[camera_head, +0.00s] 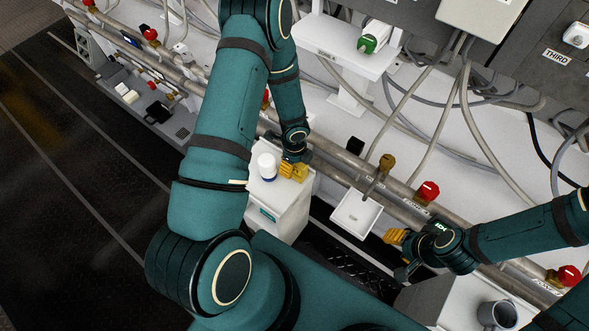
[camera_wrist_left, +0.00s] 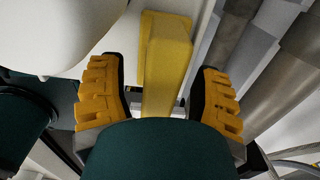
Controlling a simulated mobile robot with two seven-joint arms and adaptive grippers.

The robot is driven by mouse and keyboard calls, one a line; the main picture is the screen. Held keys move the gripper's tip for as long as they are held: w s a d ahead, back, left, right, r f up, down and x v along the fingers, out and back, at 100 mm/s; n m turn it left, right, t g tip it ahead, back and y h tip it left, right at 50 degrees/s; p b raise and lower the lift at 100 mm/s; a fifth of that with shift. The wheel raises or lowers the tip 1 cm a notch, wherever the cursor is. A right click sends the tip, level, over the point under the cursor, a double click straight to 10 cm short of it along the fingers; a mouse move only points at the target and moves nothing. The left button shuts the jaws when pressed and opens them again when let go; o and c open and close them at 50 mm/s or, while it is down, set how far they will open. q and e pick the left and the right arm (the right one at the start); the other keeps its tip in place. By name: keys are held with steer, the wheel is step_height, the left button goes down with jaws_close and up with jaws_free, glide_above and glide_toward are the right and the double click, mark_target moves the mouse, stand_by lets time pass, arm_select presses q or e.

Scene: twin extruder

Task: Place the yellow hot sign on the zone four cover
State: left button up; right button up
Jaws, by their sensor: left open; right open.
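The yellow sign (camera_wrist_left: 165,60) is an upright yellow piece in the left wrist view. It lies between the two orange-padded fingers of my open left gripper (camera_wrist_left: 157,97), with a gap on each side. In the head view my left gripper (camera_head: 293,171) is low over the top of a white cabinet (camera_head: 283,205), and its yellow pads are hard to tell from the sign there. My right gripper (camera_head: 399,251) is open and empty, beside the pipes at the lower right. I cannot tell which part is the zone four cover.
A white bottle with a blue band (camera_head: 267,166) stands on the cabinet, close to my left gripper. A white tray (camera_head: 356,214) lies between the grippers. Pipes with red knobs (camera_head: 428,191) run diagonally behind. A grey mug (camera_head: 497,314) stands at the lower right.

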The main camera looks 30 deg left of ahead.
arm_select(q)
jaws_close()
stand_by(0.3)
steer(key=shift+r, duration=0.1)
step_height(320, 180, up, 18)
steer(key=p, duration=0.5)
